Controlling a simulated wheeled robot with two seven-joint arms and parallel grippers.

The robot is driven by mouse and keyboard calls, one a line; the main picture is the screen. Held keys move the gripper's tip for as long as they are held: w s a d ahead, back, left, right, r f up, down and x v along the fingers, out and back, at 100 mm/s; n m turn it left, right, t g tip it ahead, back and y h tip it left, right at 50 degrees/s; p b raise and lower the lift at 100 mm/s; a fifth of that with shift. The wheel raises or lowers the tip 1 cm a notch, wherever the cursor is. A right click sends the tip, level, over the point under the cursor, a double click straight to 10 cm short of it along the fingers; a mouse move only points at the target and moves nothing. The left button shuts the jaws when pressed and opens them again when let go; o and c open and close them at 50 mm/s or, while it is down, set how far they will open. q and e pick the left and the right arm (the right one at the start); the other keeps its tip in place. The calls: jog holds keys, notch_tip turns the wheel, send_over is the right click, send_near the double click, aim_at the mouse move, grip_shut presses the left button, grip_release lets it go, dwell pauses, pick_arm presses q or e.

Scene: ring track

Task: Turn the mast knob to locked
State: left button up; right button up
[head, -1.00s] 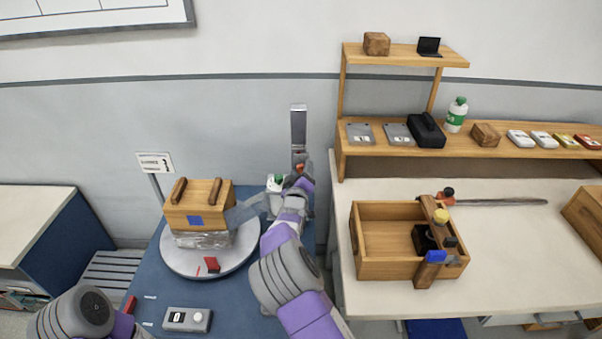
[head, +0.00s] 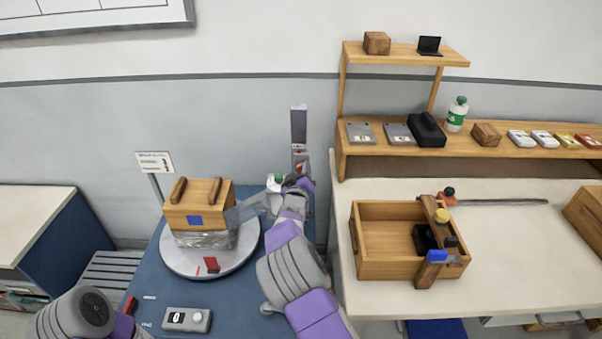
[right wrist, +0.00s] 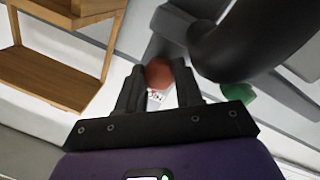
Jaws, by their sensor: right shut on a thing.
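The grey mast (head: 298,125) stands upright at the back edge of the blue bench. Its red knob (right wrist: 158,73) shows between the fingers in the right wrist view. My right gripper (right wrist: 160,92) is shut on the knob, with one finger on each side. In the head view the right gripper (head: 301,176) is at the mast's lower part and hides most of the knob. A small label with dark marks shows just below the knob in the right wrist view, too small to read. My left arm shows at the lower left, but its gripper is out of view.
A wooden box with two handles (head: 190,215) sits on a wrapped load on the round turntable (head: 180,262). Translucent film stretches from the load towards the mast. A grey control box (head: 187,320) lies in front. An open wooden crate (head: 385,268) is on the right table.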

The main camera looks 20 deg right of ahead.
jog(key=m+b, duration=0.2)
jog(key=m, duration=0.4)
jog(key=shift+d+y, duration=0.1)
jog(key=shift+y, duration=0.3)
jog(key=m+b, duration=0.2)
jog(key=m, duration=0.1)
jog(key=m+y+b, duration=0.1)
jog(key=m+b, duration=0.1)
jog(key=m, duration=0.1)
jog(key=shift+m, duration=0.3)
jog(key=m, duration=0.3)
jog(key=shift+s+d+y+b, duration=0.1)
jog(key=shift+y+b, duration=0.2)
jog(key=shift+b, duration=0.05)
jog(key=m, duration=0.4)
jog(key=shift+m+y, duration=0.3)
jog(key=shift+y, duration=0.1)
jog(key=o, duration=1)
jog(key=shift+r, duration=0.1)
